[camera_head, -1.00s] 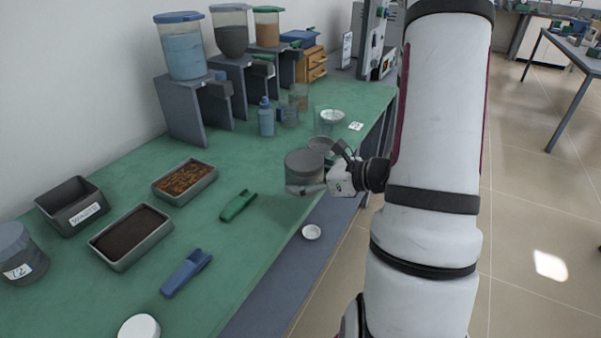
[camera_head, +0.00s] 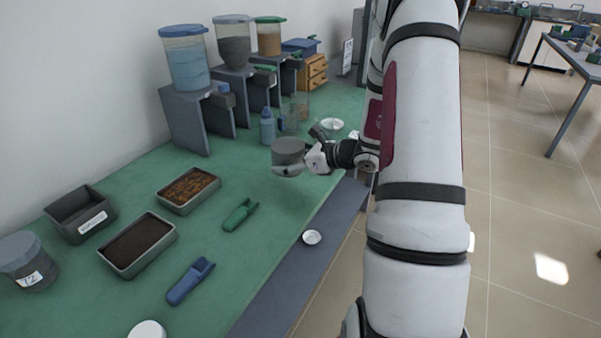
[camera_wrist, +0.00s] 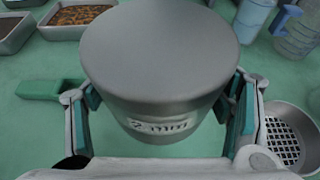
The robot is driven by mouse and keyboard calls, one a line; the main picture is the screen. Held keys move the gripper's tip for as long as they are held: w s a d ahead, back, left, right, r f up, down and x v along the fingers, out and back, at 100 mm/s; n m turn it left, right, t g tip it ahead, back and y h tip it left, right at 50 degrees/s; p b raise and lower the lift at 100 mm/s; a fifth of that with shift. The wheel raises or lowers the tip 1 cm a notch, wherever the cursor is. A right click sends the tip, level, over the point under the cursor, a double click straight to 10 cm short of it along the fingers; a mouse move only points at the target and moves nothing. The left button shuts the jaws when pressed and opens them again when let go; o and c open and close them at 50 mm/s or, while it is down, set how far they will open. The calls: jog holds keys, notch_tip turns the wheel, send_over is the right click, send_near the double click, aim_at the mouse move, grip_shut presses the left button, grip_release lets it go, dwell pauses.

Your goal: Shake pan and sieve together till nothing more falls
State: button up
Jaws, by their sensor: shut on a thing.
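My gripper (camera_head: 303,161) is shut on a round grey metal vessel (camera_head: 289,152) with a flat closed top, held over the bench. In the wrist view the vessel (camera_wrist: 160,50) sits between the finger pads of my gripper (camera_wrist: 163,105) and carries a label reading "2 mm", so it looks like the sieve. Its top looks level. Its underside is hidden, so I cannot tell whether a pan is joined to it or whether anything falls. A second round vessel with an open mesh floor (camera_wrist: 286,137) is at the lower right of the wrist view.
A green scoop (camera_head: 240,215), a blue scoop (camera_head: 190,281) and two soil-filled trays (camera_head: 138,244) (camera_head: 189,189) lie on the green bench. A blue bottle (camera_head: 267,127) stands behind the held vessel.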

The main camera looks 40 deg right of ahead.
jog(key=shift+w+d+f+b, duration=0.1)
jog(key=shift+w+f+b, duration=0.1)
jog(key=shift+w+f, duration=0.45)
jog(key=shift+w+d+f+b, duration=0.15)
jog(key=shift+w+f+b, duration=0.15)
jog(key=shift+w, duration=0.65)
jog(key=shift+w+d+f+b, duration=0.15)
jog(key=shift+w+f, duration=0.35)
jog(key=shift+w, duration=0.3)
jog(key=shift+d, duration=0.15)
jog(key=shift+d, duration=0.45)
jog(key=shift+a, duration=0.1)
jog(key=shift+a+b, duration=0.6)
jog(key=shift+a, duration=0.6)
jog(key=shift+d, duration=1.3)
